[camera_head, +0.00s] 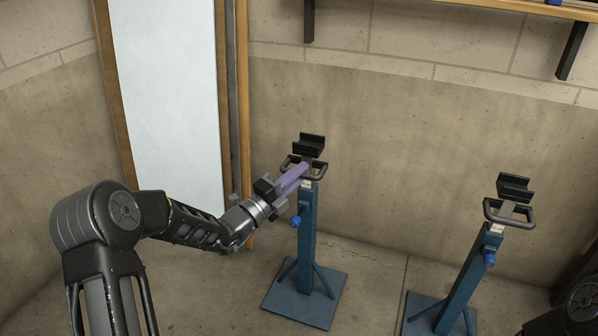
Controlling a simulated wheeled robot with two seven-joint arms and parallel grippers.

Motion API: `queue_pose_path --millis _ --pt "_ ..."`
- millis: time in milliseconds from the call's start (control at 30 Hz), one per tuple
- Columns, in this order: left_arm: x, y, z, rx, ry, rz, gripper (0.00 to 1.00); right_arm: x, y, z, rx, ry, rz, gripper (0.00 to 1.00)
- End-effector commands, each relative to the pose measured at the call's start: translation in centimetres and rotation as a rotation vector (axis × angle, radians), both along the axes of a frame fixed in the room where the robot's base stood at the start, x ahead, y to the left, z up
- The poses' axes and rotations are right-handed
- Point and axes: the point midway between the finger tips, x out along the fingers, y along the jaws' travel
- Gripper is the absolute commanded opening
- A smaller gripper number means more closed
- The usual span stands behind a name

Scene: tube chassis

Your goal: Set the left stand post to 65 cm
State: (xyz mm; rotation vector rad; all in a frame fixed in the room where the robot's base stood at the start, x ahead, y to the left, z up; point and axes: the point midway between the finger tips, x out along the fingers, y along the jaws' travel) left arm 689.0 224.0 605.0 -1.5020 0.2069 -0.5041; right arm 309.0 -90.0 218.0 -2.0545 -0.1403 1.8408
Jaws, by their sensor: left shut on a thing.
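The left stand post (306,238) is a blue upright column on a square blue base plate (304,297). A black cradle (308,144) tops it, with a dark loop handle (318,172) just below and a blue knob (296,221) on its side. My left gripper (304,171), with purple fingers, reaches in from the left and is shut on the left stand's handle. The fingers hide part of the handle. A similar right stand (466,275) has its own cradle (514,187), handle (509,213) and blue knob (489,259). My right gripper is not in view.
A tall white panel in a wooden frame (168,90) leans behind my left arm. A concrete wall (400,130) stands close behind the stands. A wooden shelf (540,8) hangs at the top right. A dark wheel (583,299) shows at the lower right. Floor between the stands is clear.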

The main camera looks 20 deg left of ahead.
Motion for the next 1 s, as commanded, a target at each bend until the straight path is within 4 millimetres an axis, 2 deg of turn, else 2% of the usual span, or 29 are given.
queue_pose_path --millis 67,100,333,733,1000 --pt "-0.1 0.0 -0.8 0.002 0.018 0.000 0.00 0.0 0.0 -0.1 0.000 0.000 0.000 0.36" --pt "-0.1 0.0 -0.9 0.003 0.019 0.000 0.17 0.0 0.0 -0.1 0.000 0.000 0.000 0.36" --pt "-0.1 0.0 -0.7 0.002 0.016 0.000 0.36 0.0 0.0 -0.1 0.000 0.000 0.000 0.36" --pt "-0.7 0.4 -0.4 0.000 0.011 0.002 0.36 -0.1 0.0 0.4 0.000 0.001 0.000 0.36" --pt "-4.3 2.3 -1.0 0.001 0.014 0.003 0.36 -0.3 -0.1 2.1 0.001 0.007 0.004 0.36"
